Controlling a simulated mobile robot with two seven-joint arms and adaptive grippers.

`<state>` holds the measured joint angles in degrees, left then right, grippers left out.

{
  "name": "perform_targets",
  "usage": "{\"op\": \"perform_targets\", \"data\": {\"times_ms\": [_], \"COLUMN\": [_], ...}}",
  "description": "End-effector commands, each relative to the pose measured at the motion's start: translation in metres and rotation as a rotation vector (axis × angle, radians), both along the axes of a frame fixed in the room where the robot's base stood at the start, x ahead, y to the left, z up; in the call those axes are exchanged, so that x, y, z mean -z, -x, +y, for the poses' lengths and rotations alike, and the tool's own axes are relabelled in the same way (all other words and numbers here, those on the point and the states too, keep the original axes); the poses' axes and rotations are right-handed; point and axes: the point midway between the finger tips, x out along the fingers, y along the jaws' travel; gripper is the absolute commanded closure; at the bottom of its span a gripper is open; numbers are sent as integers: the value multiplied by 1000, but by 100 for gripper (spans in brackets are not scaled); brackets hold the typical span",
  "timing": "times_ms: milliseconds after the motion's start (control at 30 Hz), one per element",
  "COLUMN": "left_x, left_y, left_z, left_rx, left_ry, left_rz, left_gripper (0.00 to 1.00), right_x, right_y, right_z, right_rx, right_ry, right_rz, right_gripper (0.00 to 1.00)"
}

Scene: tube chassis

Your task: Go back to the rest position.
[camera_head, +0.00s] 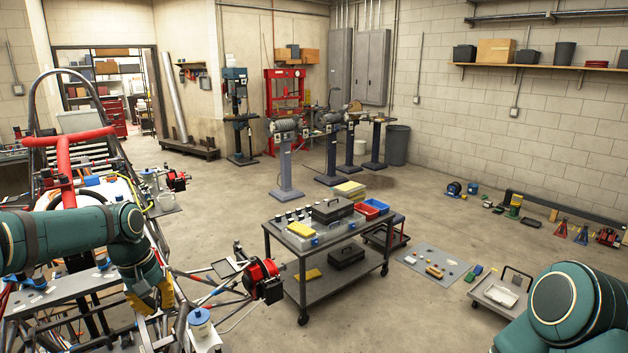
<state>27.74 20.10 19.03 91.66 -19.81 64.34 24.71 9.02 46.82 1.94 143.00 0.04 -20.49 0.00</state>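My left arm comes in from the left edge, bent downward at its elbow. My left gripper (152,297), with yellowish parts, hangs low over the tube chassis (185,320) at the lower left. It is small and crowded by tubes behind it, so I cannot tell whether its fingers are apart or hold anything. My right arm shows only as a large teal joint in the lower right corner. My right gripper is out of the picture.
Black and red chassis parts (264,280) stand near the cart's left. Open concrete floor lies beyond.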

Motion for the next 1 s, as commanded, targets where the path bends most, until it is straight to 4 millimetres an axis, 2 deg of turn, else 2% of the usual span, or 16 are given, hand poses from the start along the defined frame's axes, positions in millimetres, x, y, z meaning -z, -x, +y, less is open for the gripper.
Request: {"op": "perform_targets", "data": {"times_ms": [33,100,267,400,500,700,867,900,1000], "left_x": [28,66,151,213,246,286,304,318,339], "left_y": [-2,-3,14,50,82,144,190,183,183], "left_z": [-21,-49,-119,-172,-200,-228,-236,-236,-236], "left_rx": [41,92,184,234,256,284,307,303,304], "left_ry": [30,72,163,214,226,207,166,167,166], "left_rz": [-3,-27,-81,-121,-144,-172,-184,-191,-189], "left_gripper": [100,100,100,100,100,100,100,100,100], "right_x": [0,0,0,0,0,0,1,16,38], "right_y": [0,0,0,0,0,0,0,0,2], "right_z": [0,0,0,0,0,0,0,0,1], "right_rx": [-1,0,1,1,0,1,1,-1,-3], "right_ry": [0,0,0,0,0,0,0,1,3], "right_rz": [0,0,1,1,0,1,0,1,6], "right_gripper": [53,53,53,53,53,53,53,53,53]}}
